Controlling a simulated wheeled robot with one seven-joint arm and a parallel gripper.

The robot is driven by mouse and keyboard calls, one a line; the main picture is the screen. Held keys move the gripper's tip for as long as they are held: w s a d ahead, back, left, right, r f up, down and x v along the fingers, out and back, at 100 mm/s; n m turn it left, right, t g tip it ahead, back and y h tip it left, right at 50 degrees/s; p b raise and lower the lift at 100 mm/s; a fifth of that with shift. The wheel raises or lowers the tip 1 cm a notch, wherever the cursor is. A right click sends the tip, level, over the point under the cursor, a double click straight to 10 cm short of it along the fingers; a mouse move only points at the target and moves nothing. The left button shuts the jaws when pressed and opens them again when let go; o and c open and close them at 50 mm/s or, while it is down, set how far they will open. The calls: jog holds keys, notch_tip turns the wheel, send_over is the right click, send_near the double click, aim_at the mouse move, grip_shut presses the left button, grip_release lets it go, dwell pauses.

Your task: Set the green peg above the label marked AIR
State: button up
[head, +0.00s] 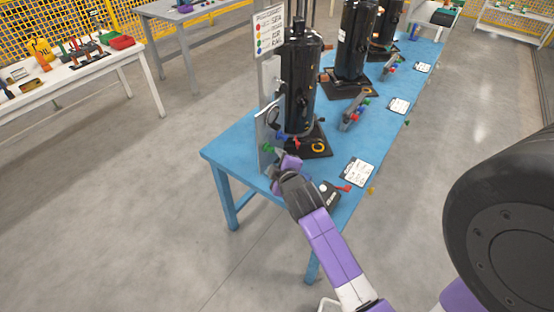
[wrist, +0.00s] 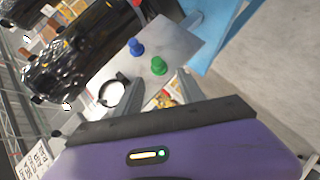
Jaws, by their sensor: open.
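The green peg (wrist: 159,66) stands in a grey metal plate (wrist: 178,45) in the wrist view, just beyond and between my fingertips. It also shows in the head view (head: 267,148), at the lower part of the upright panel on the blue table. A blue peg (wrist: 136,47) stands close beside it in the plate. My gripper (wrist: 160,78) is open, its fingers on either side of the line to the green peg; I cannot tell whether they touch it. In the head view my purple gripper (head: 290,163) is in front of the panel. No label reading AIR is legible on the plate.
A black compressor (head: 300,85) stands on the blue table (head: 234,150) right behind the panel. A sign (head: 269,30) with coloured dots is mounted above. A printed card (head: 360,172) and a small dark tray (head: 328,196) lie near the table's front right.

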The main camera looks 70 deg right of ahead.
aim_at(271, 151)
jog(key=shift+d+p+x, duration=0.2)
jog(key=shift+p+x, duration=0.2)
jog(key=shift+x, duration=3.65)
jog(key=shift+s+r, duration=0.15)
jog(key=c, duration=1)
jog(key=o, duration=0.3)
grip_shut()
jog(key=shift+a, duration=0.1)
